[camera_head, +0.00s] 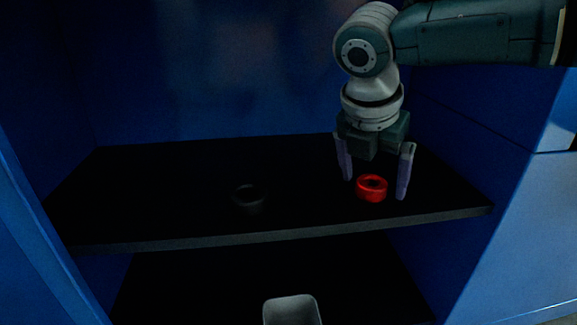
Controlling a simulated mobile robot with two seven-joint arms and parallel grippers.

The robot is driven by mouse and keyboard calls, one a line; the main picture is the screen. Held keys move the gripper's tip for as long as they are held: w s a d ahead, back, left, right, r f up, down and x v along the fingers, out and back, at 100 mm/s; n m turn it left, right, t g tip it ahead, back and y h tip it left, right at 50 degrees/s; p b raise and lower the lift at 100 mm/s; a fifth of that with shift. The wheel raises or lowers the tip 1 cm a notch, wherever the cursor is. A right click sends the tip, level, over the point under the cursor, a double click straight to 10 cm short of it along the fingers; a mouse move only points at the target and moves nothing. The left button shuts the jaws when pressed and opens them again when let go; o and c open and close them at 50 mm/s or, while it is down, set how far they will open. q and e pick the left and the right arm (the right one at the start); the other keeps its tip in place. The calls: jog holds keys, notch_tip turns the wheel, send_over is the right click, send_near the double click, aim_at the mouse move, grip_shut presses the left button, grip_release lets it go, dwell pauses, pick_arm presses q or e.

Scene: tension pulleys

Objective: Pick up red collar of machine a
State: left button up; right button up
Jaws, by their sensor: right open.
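The red collar (371,188) is a short ring with a dark hole. It sits on the right part of the black shelf (180,225). My right gripper (375,188) points down with its two purple-grey fingers apart, one on the left and one on the right of the red collar. The fingers look apart from the ring, with a gap on each side; their exact height over the shelf is hard to tell. The gripper is open and empty. My left gripper is out of view.
A black ring (248,197) sits on the shelf left of the red collar. Blue cabinet walls (230,70) enclose the shelf at the back and both sides. A grey-white container (292,310) stands below the shelf. The left part of the shelf is bare.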

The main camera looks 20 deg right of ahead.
jog(key=c, duration=1.4)
jog(key=shift+r, duration=0.15)
jog(key=shift+c, duration=0.2)
